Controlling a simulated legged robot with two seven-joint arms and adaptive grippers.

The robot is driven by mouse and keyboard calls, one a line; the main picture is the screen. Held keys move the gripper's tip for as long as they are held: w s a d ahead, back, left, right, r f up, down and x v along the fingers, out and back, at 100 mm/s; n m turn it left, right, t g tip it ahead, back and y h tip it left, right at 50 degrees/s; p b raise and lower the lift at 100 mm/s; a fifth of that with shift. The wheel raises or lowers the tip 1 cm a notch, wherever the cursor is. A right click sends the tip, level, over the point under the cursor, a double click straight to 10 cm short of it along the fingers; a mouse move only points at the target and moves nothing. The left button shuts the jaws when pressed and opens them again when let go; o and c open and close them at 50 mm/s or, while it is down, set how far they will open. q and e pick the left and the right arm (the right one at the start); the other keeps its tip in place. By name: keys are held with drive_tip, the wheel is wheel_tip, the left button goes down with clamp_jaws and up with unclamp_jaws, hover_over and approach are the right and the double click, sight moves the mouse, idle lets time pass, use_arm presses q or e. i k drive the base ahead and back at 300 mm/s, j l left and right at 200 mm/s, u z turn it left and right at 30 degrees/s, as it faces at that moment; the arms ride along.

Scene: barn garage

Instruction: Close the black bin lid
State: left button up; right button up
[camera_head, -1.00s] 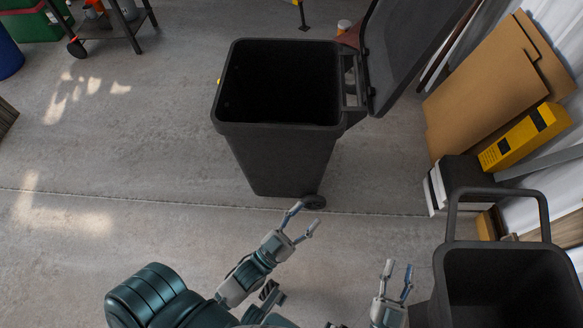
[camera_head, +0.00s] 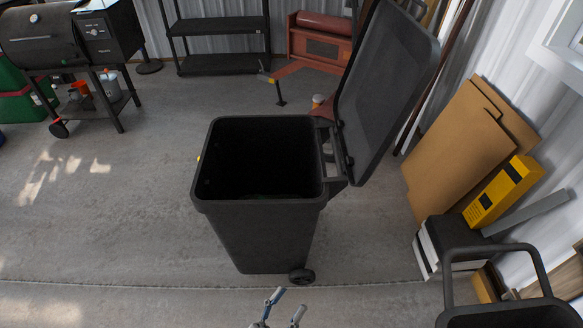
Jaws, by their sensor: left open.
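The black bin (camera_head: 260,235) stands upright on the concrete floor in the middle of the head view, its opening facing up and dark inside. Its black lid (camera_head: 385,85) is hinged on the bin's right side and stands open, tilted up and to the right. My left gripper (camera_head: 285,306) shows at the bottom edge, in front of the bin near its wheel. Its two fingers are apart and empty, and it does not touch the bin or the lid. My right gripper is outside the view.
A second black bin (camera_head: 510,316) with a raised handle is at the bottom right. Cardboard sheets (camera_head: 458,150) and a yellow box (camera_head: 503,192) lean by the right wall. A black grill (camera_head: 75,45) and a shelf (camera_head: 218,28) stand behind. The floor left of the bin is clear.

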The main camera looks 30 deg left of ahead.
sight(395, 60)
drive_tip(key=i+z, duration=0.25)
drive_tip(key=i+j+z, duration=0.3)
drive_tip(key=i, duration=0.15)
drive_tip(key=i+j+z, duration=0.25)
drive_tip(key=i+l, duration=0.1)
drive_tip(key=i, duration=0.05)
